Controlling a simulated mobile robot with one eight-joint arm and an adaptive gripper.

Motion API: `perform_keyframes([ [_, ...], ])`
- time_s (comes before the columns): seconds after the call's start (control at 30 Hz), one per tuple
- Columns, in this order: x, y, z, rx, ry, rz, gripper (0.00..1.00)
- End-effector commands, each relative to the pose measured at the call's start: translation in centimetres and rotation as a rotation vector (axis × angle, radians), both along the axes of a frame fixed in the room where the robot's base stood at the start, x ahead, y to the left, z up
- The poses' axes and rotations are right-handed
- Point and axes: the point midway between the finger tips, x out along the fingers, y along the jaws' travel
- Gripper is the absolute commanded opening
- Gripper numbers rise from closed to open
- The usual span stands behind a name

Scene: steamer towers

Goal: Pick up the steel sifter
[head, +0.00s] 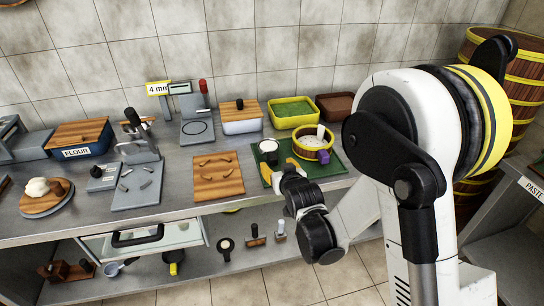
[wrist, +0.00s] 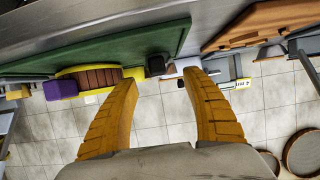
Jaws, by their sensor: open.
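A small grey cup-like vessel with a white top (head: 268,147) stands upright on the green mat (head: 331,166); it looks like the steel sifter, but I cannot be sure at this size. My gripper (head: 280,170) is in front of it in the head view, with its orange fingers over the mat's near left part. In the wrist view my gripper (wrist: 161,78) is open, with nothing clearly held between the fingers. A dark block (wrist: 155,65) shows near the left fingertip; I cannot tell whether it belongs to the sifter.
A yellow-rimmed round steamer (head: 299,146) with a purple block (head: 323,157) stands right of the vessel. A wooden board (head: 218,176) lies left of the mat. Green (head: 292,112) and brown (head: 335,106) bins stand behind. Several tools lie on the lower shelf (head: 200,264).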

Motion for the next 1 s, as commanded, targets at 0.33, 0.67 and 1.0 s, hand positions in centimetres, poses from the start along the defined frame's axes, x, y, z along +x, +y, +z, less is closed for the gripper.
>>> perform_keyframes([
  [0.33, 4.4, 1.0, -2.4, -0.001, 0.001, -0.001, 0.57],
  [0.67, 7.9, 1.8, -4.0, 0.000, 0.001, 0.000, 0.57],
  [1.0, 7.9, 1.8, -3.9, -0.001, 0.001, -0.001, 0.19],
])
